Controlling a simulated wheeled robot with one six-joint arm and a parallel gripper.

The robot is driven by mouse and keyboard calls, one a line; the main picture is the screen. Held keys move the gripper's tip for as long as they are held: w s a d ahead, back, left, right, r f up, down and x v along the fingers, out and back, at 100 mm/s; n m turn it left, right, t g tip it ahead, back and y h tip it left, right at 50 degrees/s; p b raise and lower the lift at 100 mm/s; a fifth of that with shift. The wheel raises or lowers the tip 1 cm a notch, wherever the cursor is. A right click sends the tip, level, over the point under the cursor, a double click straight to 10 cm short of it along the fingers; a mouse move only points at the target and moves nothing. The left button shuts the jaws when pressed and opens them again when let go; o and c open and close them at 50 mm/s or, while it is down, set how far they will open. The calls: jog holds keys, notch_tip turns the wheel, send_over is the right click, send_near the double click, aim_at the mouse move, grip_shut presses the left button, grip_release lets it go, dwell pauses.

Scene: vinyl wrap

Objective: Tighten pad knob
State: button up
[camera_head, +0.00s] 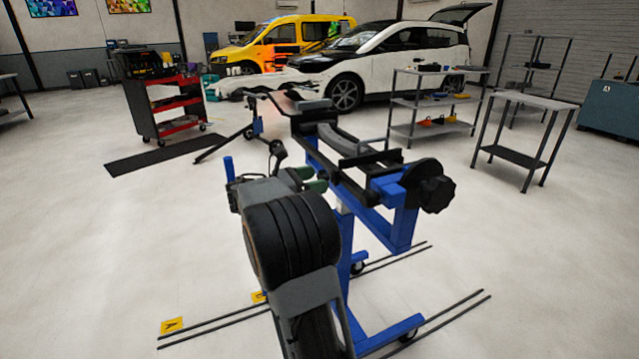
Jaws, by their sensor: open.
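A large black lobed knob (436,193) sits at the right end of a blue wheeled stand (402,228), next to a round black plate. I take it for the pad knob. Its lobed face points right and towards me. My arm comes up from the bottom of the view. My gripper (311,180), with dark green fingertips, is open at the left of the stand's near bar. It is well to the left of the knob and apart from it. My arm hides part of the gripper and the stand's lower left side.
A black bar (371,158) and a curved grey part lie across the stand's top. Dark rails (440,322) run along the floor by its wheels. A grey table (530,101) and a shelf rack (430,102) stand behind right. A red tool cart (173,108) stands back left. Floor at right is clear.

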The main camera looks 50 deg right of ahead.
jog(key=shift+x, duration=1)
jog(key=c, duration=0.9)
